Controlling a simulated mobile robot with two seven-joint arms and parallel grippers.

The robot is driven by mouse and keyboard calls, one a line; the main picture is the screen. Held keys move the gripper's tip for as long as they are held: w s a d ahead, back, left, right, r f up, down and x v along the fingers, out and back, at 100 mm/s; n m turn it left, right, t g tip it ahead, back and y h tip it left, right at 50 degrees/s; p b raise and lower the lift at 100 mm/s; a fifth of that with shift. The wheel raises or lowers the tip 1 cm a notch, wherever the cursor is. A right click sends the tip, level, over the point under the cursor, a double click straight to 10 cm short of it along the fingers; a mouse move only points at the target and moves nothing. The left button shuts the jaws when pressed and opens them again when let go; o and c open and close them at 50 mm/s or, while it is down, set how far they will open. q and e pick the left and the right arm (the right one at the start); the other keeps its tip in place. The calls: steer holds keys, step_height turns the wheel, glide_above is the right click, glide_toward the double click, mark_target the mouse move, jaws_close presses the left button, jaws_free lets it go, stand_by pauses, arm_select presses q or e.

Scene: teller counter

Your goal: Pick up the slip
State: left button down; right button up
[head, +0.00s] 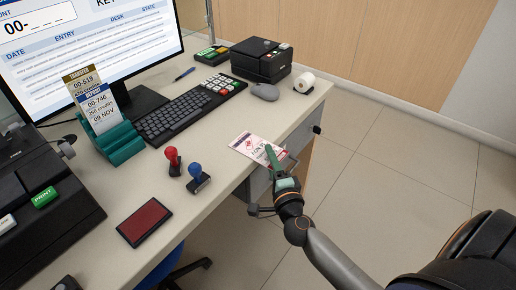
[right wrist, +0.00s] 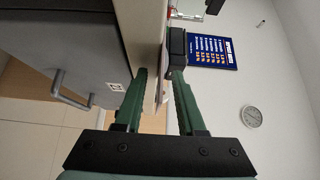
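A white and pink printed slip (head: 254,146) lies flat at the front edge of the counter (head: 226,192), and its near corner seems to reach the edge. My right gripper (head: 272,158) is at that edge, with a green finger over the slip's near part and hiding some of it. In the right wrist view its two green fingers (right wrist: 158,76) are apart, with a thin pale edge between them; I cannot tell whether this is counter or slip. My left gripper is not in view.
A red stamp (head: 173,161), a blue stamp (head: 197,178) and a dark red ink pad (head: 144,221) stand left of the slip. A teal holder (head: 118,146) carries upright cards. A keyboard (head: 178,112), mouse (head: 265,91) and paper roll (head: 304,83) lie behind.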

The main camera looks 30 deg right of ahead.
jaws_close()
stand_by(0.6)
